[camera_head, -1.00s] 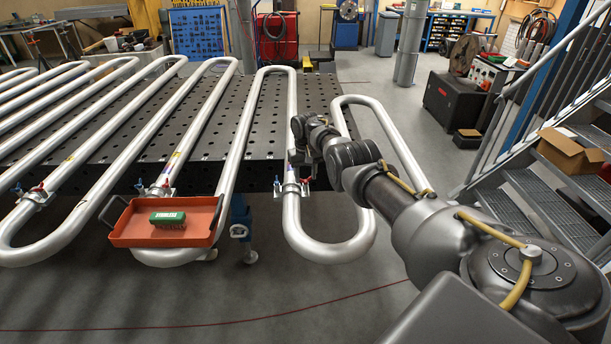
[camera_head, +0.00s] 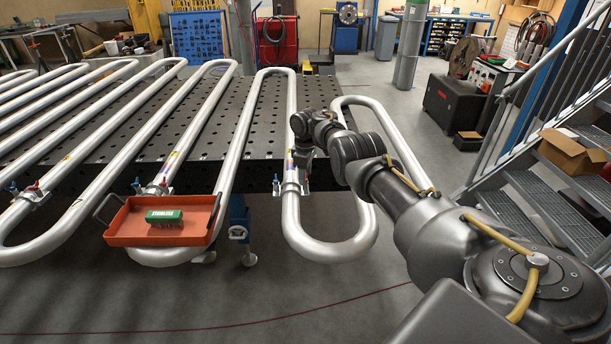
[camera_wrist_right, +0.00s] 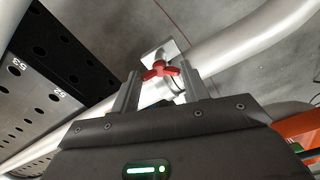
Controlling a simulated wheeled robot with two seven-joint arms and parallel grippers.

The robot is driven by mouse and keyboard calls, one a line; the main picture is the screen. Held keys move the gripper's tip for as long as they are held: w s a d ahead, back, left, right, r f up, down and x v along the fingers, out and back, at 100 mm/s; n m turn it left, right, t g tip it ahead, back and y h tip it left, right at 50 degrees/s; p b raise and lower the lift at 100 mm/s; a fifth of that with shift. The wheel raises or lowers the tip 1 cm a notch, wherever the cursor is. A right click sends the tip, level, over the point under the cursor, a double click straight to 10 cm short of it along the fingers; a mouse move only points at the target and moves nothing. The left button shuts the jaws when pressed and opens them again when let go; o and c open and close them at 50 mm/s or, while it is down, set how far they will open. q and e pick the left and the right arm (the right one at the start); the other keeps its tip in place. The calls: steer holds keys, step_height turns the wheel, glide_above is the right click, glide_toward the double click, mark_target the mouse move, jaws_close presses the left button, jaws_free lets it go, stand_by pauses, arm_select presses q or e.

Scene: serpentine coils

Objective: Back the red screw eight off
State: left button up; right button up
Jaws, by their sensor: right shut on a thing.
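The red screw (camera_wrist_right: 160,70) is a small winged knob on a clamp at a silver pipe. In the right wrist view it sits between the two fingers of my right gripper (camera_wrist_right: 160,82), which is shut on it. In the head view my right gripper (camera_head: 303,163) points down at the clamp (camera_head: 290,189) on the front of the rightmost coil (camera_head: 330,250). The gripper largely hides the screw there. A blue-handled screw (camera_head: 276,186) stands to the left on the same clamp. My left gripper is not in view.
An orange-red tray (camera_head: 128,238) with a green-topped brush (camera_head: 165,217) sits at the coil bend to the left. More clamps with red and blue screws (camera_head: 36,188) lie further left. The perforated black table (camera_head: 325,92) is behind; metal stairs (camera_head: 520,185) stand right.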

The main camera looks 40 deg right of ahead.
steer(key=shift+s+a+f+n+b, duration=0.1)
steer(key=shift+f+n+b, duration=0.1)
steer(key=shift+n, duration=0.3)
steer(key=shift+s+f+n+b, duration=0.1)
steer(key=shift+f+n, duration=0.1)
steer(key=shift+n, duration=0.3)
steer(key=o, duration=0.7)
steer(key=shift+c, duration=0.2)
steer(key=o, duration=0.3)
steer(key=shift+w+r, duration=0.1)
steer(key=shift+w, duration=0.1)
steer(key=shift+o, duration=0.2)
steer(key=shift+r, duration=0.1)
steer(key=shift+r, duration=0.15)
step_height(320, 180, up, 10)
steer(key=shift+r+b, duration=0.25)
steer(key=shift+b, duration=0.05)
